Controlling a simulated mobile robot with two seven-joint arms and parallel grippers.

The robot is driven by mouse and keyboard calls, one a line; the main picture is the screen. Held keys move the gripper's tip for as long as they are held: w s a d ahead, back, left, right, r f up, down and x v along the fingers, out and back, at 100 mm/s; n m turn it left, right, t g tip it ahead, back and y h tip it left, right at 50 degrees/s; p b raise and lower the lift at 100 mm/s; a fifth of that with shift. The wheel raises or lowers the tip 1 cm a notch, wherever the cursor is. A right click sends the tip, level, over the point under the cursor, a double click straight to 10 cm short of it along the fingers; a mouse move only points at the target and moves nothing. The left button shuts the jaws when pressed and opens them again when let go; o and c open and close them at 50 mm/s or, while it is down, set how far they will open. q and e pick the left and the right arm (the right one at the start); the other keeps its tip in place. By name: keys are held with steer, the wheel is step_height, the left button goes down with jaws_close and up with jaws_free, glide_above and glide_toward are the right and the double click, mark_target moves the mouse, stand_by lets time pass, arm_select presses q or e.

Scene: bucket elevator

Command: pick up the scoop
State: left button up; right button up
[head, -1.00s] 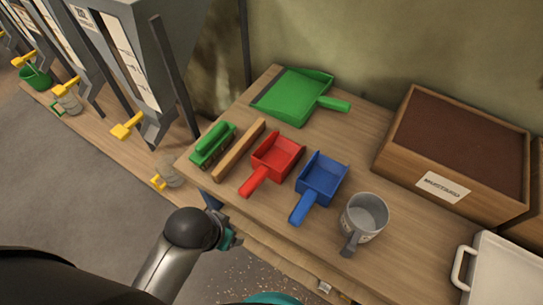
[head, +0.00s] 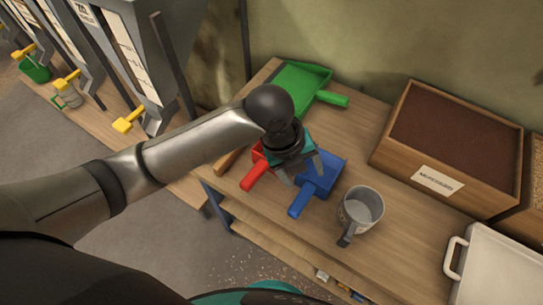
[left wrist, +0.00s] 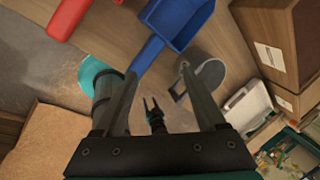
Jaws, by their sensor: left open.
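A red scoop (head: 255,178) and a blue scoop (head: 325,172) lie side by side on the wooden bench, handles towards the front edge. My left gripper (head: 302,172) is open above them, its fingers in front of both scoops; it hides much of the red one. In the left wrist view the open fingers (left wrist: 160,90) have nothing between them. The blue scoop (left wrist: 180,22) lies beyond them at the top, and the red scoop (left wrist: 68,16) at top left. A small dark two-pronged part, seemingly my right gripper (left wrist: 152,108), shows far below.
A grey mug-like vessel (head: 361,208) stands right of the blue scoop. A green dustpan (head: 300,88) lies behind, with a wooden-handled brush (head: 226,160) partly hidden. A mustard box (head: 440,180) and a white handled container (head: 500,270) are at right. Hoppers (head: 125,55) stand left.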

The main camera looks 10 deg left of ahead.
mark_target(261, 164)
arm_select(q)
steer(key=w+a+r+m+g+y, duration=0.1)
steer(key=w+a+r+m+y, duration=0.2)
steer(key=w+a+m, duration=0.55)
steer(key=shift+m, duration=0.65)
steer(key=f, duration=0.3)
steer(key=s+a+f+b, duration=0.1)
steer(key=f, duration=0.6)
steer(key=shift+s+a+f, duration=0.15)
steer(key=shift+s+a, duration=0.15)
steer(key=shift+a, duration=0.1)
steer(key=shift+s+f+b, duration=0.15)
steer(key=shift+f+b, duration=0.15)
steer(key=shift+f, duration=1.05)
steer(key=shift+s+f+b, duration=0.15)
steer(key=shift+f+b, duration=0.15)
steer(key=shift+f, duration=1.05)
steer(key=shift+c, duration=0.2)
jaws_close()
